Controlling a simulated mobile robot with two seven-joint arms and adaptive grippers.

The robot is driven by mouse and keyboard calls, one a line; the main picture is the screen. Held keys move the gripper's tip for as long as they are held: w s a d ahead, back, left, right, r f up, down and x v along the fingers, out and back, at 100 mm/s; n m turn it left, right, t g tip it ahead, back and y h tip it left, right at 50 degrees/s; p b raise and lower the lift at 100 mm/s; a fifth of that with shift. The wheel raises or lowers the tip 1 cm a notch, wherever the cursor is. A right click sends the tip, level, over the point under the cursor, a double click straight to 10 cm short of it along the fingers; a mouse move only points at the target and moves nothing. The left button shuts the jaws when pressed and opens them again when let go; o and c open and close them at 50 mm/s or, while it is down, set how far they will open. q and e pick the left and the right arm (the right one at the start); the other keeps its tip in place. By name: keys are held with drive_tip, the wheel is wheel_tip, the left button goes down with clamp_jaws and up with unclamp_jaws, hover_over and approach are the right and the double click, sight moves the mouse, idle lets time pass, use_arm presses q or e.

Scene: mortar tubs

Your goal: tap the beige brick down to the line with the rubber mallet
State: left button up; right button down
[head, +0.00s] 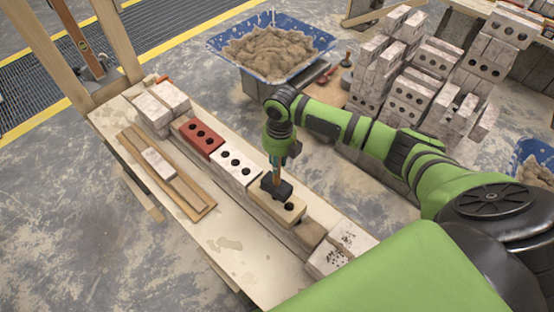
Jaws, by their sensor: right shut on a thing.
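The beige brick (266,207) lies in the row of bricks on the long bench, between a whitish holed brick (236,165) and a bare brownish stretch (308,233). Its dark holes face up. The rubber mallet (276,188) has a black head right over the brick's far end; I cannot tell whether it touches. My right gripper (277,154) is above the brick, shut on the mallet's handle, which points up. The mallet head hides part of the brick's top. I cannot make out the line. My left gripper is not in view.
A red brick (201,138) and pale bricks (340,248) are in the same row. Wooden strips (160,178) with a small pale piece lie on the bench's left. Behind stand a blue mortar tub (222,43) and stacked bricks (409,98). A timber post (117,38) rises at the far end.

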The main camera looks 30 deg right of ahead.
wheel_tip(320, 180, down, 4)
drive_tip(key=b, duration=0.2)
drive_tip(key=shift+r+b, duration=0.1)
drive_tip(key=shift+b, duration=0.25)
wheel_tip(320, 180, up, 4)
drive_tip(key=p, duration=0.2)
drive_tip(key=shift+r+p, duration=0.1)
drive_tip(key=shift+p, duration=0.25)
drive_tip(key=shift+r, duration=2.5)
